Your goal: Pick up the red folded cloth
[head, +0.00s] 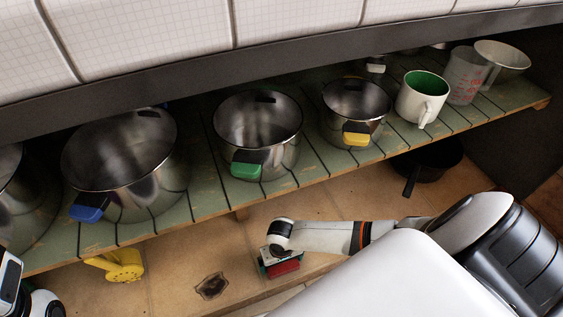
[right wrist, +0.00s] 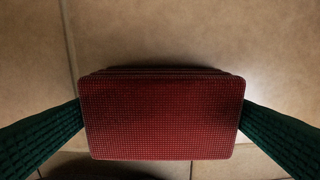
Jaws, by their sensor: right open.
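The red folded cloth (right wrist: 160,118) is a thick, flat-faced rectangle with a woven grid texture, in the middle of the right wrist view. In the head view a strip of the red cloth (head: 285,269) shows on the floor below the shelf. My right gripper (head: 279,264) points down over it and hides part of it. In the right wrist view its green fingers stand open at the cloth's left and right edges, very close to them; I cannot tell if they touch. White and black parts of my left arm show at the lower left of the head view; its fingers are not clear.
A green slatted shelf (head: 205,205) above the floor carries several steel pots, a white mug (head: 422,98) and measuring jugs. A yellow item (head: 122,265) and a dark pan (head: 428,163) are under it.

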